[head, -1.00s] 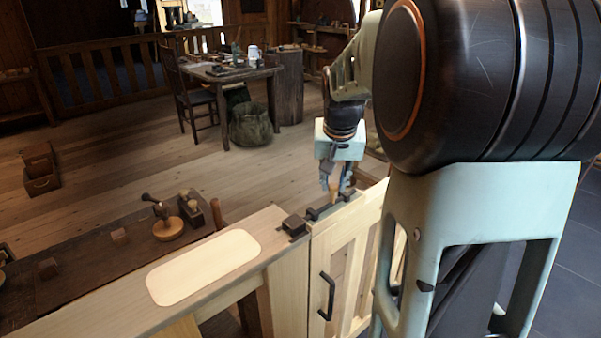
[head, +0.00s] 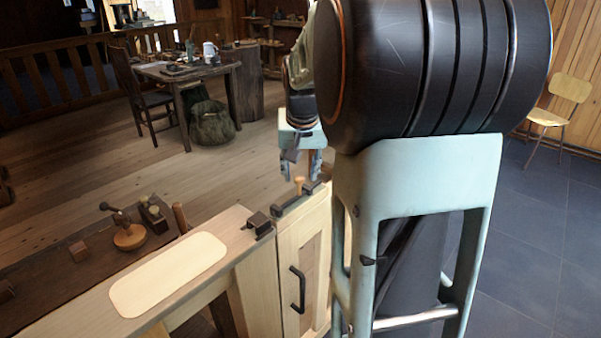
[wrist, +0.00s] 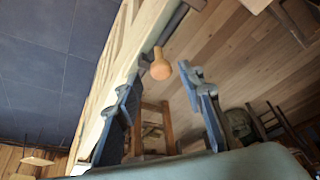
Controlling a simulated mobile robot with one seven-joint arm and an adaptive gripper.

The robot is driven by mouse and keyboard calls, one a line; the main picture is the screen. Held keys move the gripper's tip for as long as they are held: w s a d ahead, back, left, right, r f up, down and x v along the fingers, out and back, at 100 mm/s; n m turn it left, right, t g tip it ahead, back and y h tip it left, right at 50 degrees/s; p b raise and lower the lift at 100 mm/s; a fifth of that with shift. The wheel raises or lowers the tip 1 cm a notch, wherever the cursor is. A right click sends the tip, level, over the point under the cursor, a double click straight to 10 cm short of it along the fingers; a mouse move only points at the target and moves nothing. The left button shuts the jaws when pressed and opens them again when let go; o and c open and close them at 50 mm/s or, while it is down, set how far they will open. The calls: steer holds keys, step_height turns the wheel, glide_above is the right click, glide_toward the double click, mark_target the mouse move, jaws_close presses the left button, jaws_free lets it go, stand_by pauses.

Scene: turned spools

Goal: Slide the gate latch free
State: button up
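The gate (head: 290,240) is pale wood with a black pull handle (head: 297,289). A dark latch bar (head: 289,204) lies along its top edge and carries a turned wooden knob (head: 299,184). The dark keeper block (head: 259,223) sits on the bench end left of the gate. The bar's near end is close to the keeper; I cannot tell whether it enters it. My gripper (head: 301,170) is just above the knob. In the wrist view my gripper (wrist: 163,86) is open and empty, and the knob (wrist: 160,67) shows past the fingertips, between their lines, apparently untouched.
The bench (head: 225,226) with a pale inset panel (head: 168,274) runs left of the gate. A dark bench top (head: 60,268) bears a wooden-based tool (head: 130,236) and small blocks. A table, chair and sack stand far behind. A chair (head: 556,105) is at far right.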

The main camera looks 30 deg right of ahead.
steer(key=v, duration=1.1)
steer(key=shift+s+r, duration=0.1)
